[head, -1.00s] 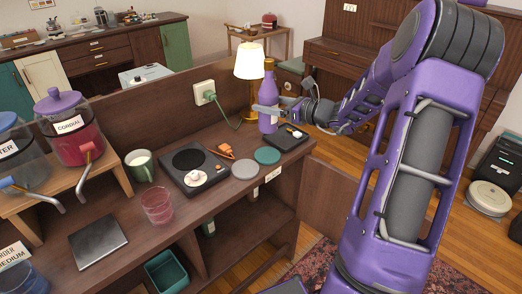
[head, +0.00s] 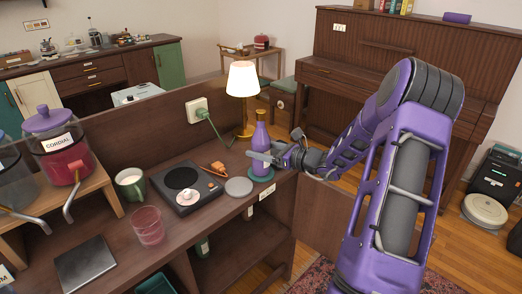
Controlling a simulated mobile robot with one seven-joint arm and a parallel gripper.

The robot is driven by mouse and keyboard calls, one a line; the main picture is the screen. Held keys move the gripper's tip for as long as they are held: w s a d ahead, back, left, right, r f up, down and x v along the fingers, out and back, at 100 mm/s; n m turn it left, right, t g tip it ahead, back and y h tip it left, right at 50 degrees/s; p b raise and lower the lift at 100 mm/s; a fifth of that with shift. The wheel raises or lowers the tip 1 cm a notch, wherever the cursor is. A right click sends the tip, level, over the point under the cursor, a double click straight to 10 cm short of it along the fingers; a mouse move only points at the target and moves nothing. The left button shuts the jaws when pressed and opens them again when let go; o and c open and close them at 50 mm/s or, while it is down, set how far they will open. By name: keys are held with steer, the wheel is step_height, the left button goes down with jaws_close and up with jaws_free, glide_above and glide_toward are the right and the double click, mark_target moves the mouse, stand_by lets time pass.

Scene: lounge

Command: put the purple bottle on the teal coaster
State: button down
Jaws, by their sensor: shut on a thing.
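The purple bottle (head: 261,139) is upright, with a tan cap, near the right end of the wooden counter. Its base is over the teal coaster (head: 264,178), whose rim shows around the bottle's bottom. I cannot tell whether the base touches the coaster or is just above it. My gripper (head: 262,157) reaches in from the right and is shut on the bottle's body. One finger shows across the front of the bottle; the other is hidden.
A grey coaster (head: 239,187) lies just left of the teal one. A black turntable-like plate (head: 183,178), an orange item (head: 216,169), a green mug (head: 131,183) and a pink glass (head: 148,226) stand further left. A lit lamp (head: 243,80) stands behind the bottle.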

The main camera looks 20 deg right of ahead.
steer(key=shift+f, duration=0.1)
jaws_free()
steer(key=shift+s+d, duration=0.1)
steer(key=shift+s, duration=0.05)
steer(key=v, duration=1.1)
steer(key=shift+s+d+p, duration=0.2)
steer(key=shift+s+p, duration=0.1)
steer(key=shift+p, duration=0.15)
